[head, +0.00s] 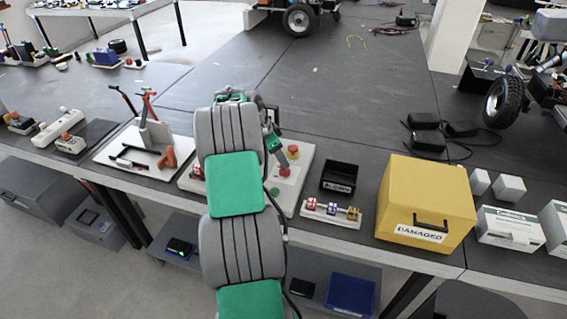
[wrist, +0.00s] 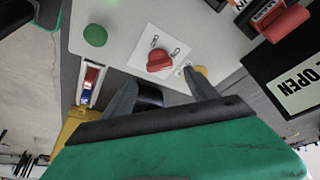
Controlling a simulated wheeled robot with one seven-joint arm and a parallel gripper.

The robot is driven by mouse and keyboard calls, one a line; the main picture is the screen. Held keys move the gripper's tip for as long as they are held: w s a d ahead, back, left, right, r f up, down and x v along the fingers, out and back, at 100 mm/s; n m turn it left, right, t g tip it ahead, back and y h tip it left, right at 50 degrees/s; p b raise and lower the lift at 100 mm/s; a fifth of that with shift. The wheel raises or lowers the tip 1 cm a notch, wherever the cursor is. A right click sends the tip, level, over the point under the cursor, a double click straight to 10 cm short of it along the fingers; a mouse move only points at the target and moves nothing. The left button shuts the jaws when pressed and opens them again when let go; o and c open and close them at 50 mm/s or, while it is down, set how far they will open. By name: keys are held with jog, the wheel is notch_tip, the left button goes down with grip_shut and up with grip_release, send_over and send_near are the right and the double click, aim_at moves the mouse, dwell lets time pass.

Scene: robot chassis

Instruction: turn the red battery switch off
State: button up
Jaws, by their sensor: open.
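The red battery switch (wrist: 159,60) is a red knob on a white square label with small dark print, on a pale panel (wrist: 120,25). The knob lies just beyond my gripper (wrist: 160,86) in the wrist view. The fingers are spread and empty, with the knob roughly between their lines and apart from both. I cannot read the label or tell the switch's position. A green button (wrist: 95,35) is on the same panel. In the head view the red switch (head: 285,172) shows beside my arm, which hides part of the panel (head: 308,160).
A red button on a yellow base (head: 293,151) is on the panel. A black bin (head: 339,177), a rack of coloured blocks (head: 331,213) and a yellow box marked DAMAGED (head: 425,205) stand to the right. A white board with a stand (head: 118,153) is left. The bench behind is mostly clear.

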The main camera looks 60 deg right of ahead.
jog(key=p+x, duration=0.1)
jog(key=x, duration=0.5)
jog(key=shift+w+a, duration=0.1)
jog(key=c, duration=1.4)
